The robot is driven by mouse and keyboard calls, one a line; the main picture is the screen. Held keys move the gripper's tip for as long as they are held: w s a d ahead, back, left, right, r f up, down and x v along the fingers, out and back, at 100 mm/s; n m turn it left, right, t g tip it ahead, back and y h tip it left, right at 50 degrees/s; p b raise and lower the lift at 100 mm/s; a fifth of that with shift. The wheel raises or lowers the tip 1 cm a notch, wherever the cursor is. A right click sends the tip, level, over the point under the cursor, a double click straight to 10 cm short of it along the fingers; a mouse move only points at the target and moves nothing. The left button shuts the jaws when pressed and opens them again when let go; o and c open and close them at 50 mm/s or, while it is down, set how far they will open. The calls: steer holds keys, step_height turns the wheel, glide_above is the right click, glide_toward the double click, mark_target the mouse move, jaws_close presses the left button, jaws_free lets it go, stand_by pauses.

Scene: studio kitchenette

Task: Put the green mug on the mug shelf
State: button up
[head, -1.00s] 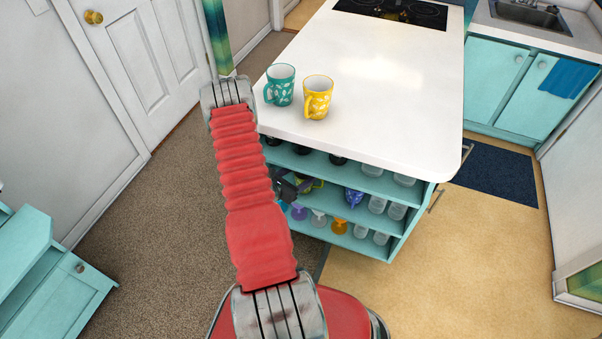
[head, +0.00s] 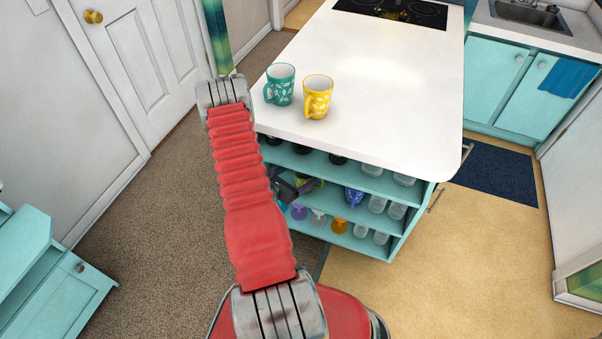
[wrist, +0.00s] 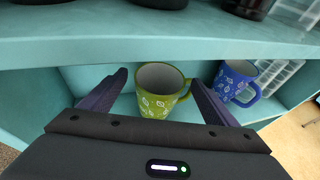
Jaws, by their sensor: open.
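A yellow-green mug with pale leaf prints (wrist: 157,103) stands upright on a teal shelf in the wrist view, handle to the right. It is the green mug as I see it. My gripper (wrist: 158,80) is open, with one finger on each side of this mug; the right finger lies close to the handle, and I cannot tell if it touches. In the head view my gripper (head: 304,186) is at the middle shelf of the island and hides most of the mug. The mug shelf (wrist: 215,104) also holds a blue mug (wrist: 234,82) to the right.
A teal mug (head: 280,85) and a yellow mug (head: 317,97) stand on the white island top (head: 390,110). The shelf board above (wrist: 150,42) overhangs the gripper closely. Clear glasses (wrist: 278,76) stand beyond the blue mug. Coloured glasses (head: 339,225) stand below.

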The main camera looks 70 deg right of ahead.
steer(key=v, duration=1.1)
steer(key=shift+a+f, duration=0.15)
stand_by(0.7)
